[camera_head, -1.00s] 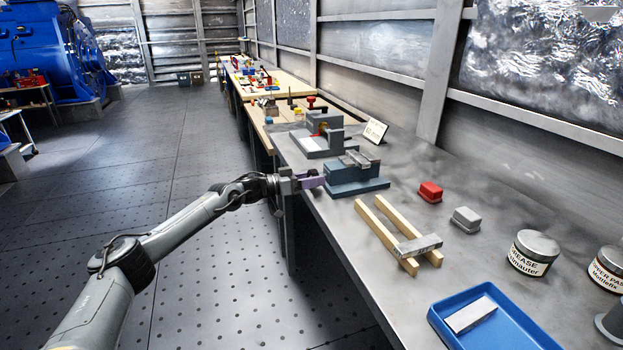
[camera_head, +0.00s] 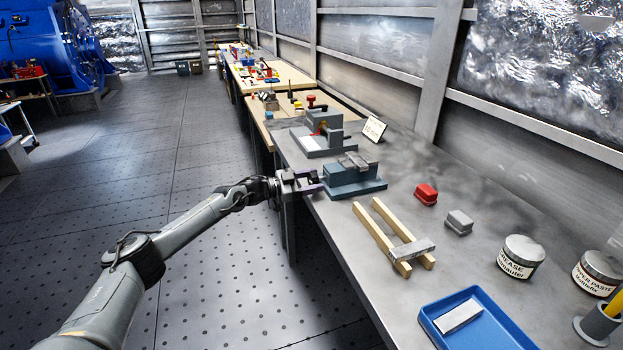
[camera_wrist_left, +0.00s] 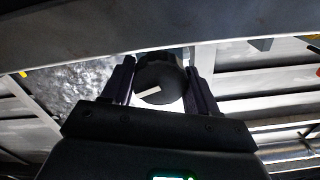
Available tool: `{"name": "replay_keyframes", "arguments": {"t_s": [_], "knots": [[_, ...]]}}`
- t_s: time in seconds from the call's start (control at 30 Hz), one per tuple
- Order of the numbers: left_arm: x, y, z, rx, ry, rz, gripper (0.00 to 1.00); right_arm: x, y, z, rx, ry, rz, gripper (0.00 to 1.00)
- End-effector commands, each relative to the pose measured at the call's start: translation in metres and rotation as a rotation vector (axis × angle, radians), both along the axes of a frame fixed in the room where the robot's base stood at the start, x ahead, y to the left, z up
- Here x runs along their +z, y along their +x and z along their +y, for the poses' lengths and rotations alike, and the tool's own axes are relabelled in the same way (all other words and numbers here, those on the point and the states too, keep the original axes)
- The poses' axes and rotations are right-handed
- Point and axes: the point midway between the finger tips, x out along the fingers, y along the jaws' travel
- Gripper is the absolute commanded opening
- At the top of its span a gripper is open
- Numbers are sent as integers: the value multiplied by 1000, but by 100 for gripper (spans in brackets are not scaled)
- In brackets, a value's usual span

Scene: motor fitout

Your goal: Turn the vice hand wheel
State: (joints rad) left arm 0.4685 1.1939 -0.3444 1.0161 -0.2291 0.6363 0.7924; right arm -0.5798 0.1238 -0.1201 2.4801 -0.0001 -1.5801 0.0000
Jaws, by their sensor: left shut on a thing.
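The blue-grey vice (camera_head: 352,178) stands on the near bench, close to its left edge. Its hand wheel (camera_wrist_left: 159,78) shows in the left wrist view as a dark round knob with a white mark on its face. My left gripper (camera_head: 312,182) is at the vice's left end, at the bench edge. In the left wrist view its two purple fingers (camera_wrist_left: 160,88) stand on both sides of the hand wheel and are shut on it. In the head view the wheel is hidden by the gripper. My right gripper is not in view.
A grey machine fixture (camera_head: 322,138) and a small sign (camera_head: 374,129) stand behind the vice. Two wooden bars (camera_head: 378,226) with a metal piece across them, red (camera_head: 426,194) and grey (camera_head: 459,222) blocks, tins (camera_head: 521,258) and a blue tray (camera_head: 437,321) lie nearer.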

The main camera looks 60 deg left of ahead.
Motion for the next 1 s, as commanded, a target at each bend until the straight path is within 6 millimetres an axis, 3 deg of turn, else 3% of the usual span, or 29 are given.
{"name": "replay_keyframes", "arguments": {"t_s": [0.5, 0.53, 0.67, 0.7, 1.0], "knots": [[-6, 0, 1, 3, 24, 2, 28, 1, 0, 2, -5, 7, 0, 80], [-6, 0, 1, 3, 25, 3, 60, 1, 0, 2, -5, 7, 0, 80], [-5, 0, 0, 3, 24, 1, 80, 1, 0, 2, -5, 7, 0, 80], [-4, 0, 0, 2, 24, 0, 84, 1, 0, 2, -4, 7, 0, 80], [-2, 0, 0, 1, 25, -4, 84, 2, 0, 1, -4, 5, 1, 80]]}}
